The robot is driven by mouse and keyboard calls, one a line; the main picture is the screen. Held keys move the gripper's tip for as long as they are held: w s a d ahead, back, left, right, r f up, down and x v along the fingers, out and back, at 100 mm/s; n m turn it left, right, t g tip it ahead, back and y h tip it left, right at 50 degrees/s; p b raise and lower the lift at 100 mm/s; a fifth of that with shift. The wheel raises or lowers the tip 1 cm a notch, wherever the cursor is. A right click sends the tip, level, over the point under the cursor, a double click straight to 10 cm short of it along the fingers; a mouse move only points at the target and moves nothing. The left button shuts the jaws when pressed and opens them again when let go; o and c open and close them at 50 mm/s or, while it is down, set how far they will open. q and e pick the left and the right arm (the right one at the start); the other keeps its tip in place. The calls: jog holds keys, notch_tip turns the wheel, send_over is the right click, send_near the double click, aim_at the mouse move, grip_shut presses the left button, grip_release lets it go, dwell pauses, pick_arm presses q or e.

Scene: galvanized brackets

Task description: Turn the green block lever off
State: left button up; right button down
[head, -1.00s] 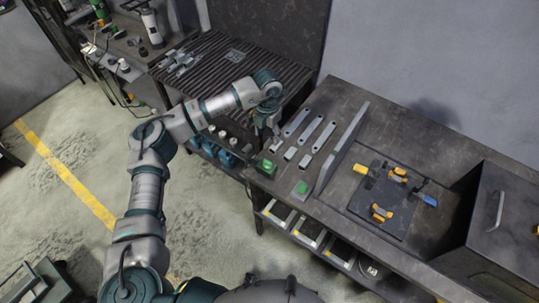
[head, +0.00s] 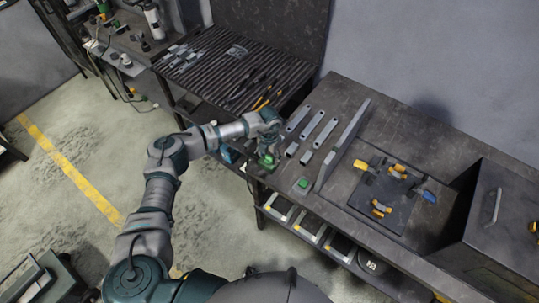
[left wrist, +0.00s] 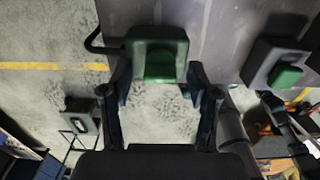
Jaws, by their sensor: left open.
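The left green block lever (head: 267,161) is partly hidden under my left gripper (head: 267,152). In the left wrist view this green block lever (left wrist: 160,64) lies ahead between the spread fingers of my left gripper (left wrist: 160,88). The fingers are open, one on each side; I cannot tell whether they touch it. The other green block lever (head: 302,184) stands to the right, clear of the gripper; it also shows in the left wrist view (left wrist: 286,76). My right gripper is not in view.
Flat metal bars (head: 311,130) and an upright grey plate (head: 342,145) lie just beyond the levers. A dark fixture plate (head: 385,200) with orange clamps is farther right, beside a dark box (head: 500,220). A slatted table (head: 225,60) with tools stands behind.

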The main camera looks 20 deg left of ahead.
pick_arm(q)
grip_shut()
jog(key=shift+n, duration=0.4)
jog(key=n, duration=0.3)
jog(key=shift+r+n+p, duration=0.1)
jog(key=shift+n+p, duration=0.2)
jog(key=n+p, duration=0.1)
jog(key=n, duration=0.3)
jog(key=shift+n, duration=0.3)
jog(key=n+p, duration=0.1)
jog(key=n, duration=0.3)
jog(key=shift+n+p, duration=1.15)
jog(key=shift+n, duration=1.25)
